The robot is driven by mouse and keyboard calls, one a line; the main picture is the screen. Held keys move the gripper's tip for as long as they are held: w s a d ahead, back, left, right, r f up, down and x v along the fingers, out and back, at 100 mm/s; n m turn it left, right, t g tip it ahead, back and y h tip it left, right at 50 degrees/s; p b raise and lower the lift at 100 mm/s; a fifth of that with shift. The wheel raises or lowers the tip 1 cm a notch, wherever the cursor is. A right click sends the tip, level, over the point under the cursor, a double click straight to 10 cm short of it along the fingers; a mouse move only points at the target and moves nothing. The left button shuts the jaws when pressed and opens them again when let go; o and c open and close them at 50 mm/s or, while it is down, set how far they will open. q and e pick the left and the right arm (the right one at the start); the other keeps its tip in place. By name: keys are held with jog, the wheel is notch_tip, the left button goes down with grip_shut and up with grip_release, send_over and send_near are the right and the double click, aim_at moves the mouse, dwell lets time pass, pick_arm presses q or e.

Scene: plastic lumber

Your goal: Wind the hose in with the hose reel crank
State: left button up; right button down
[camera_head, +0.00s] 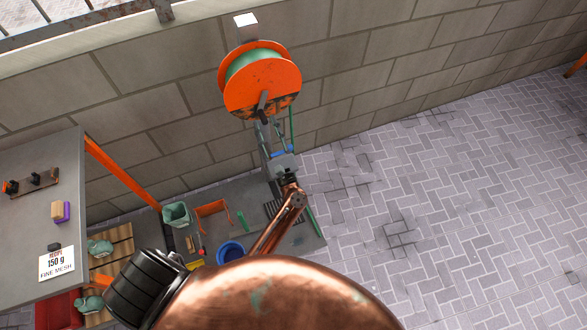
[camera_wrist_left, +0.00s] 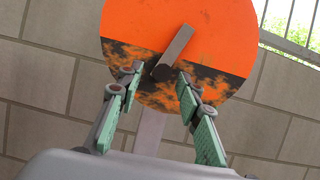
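The orange hose reel (camera_head: 262,82) is mounted on the block wall, with green hose (camera_head: 252,58) wound between its discs. A strand of hose (camera_head: 292,122) hangs from its right side. The grey crank (camera_head: 263,103) is on the front disc; in the left wrist view the crank (camera_wrist_left: 174,52) slants down to a dark knob end. My left gripper (camera_head: 268,130) is just below the crank. In the left wrist view its green-padded fingers (camera_wrist_left: 160,76) are spread, with the crank's end between the tips and a visible gap on each side. My right gripper is not in view.
A grey bench (camera_head: 28,220) with a recipe card (camera_head: 57,263) stands at left. Below the reel, a grey surface holds a green bin (camera_head: 177,214), a blue bowl (camera_head: 230,251) and an orange frame (camera_head: 212,214). The paved floor (camera_head: 450,200) at right is clear.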

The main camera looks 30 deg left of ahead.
pick_arm(q)
jog(key=d+f+m+t+h+p, duration=0.1)
jog(key=d+f+m+h, duration=0.2)
jog(key=f+m, duration=0.3)
jog(key=s+d+f+m+t+h+p, duration=0.1)
jog(key=d+f+m+t+h, duration=0.1)
jog(key=d+f+m+h, duration=0.2)
jog(key=d+f+m+t+h+p, duration=0.1)
jog(key=d+f+m+h, duration=0.2)
jog(key=f+m+h, duration=0.3)
notch_tip(320, 180, down, 4)
jog(key=m, duration=0.6)
jog(key=shift+s+d+f+t, duration=0.15)
jog(key=shift+d+t, duration=0.15)
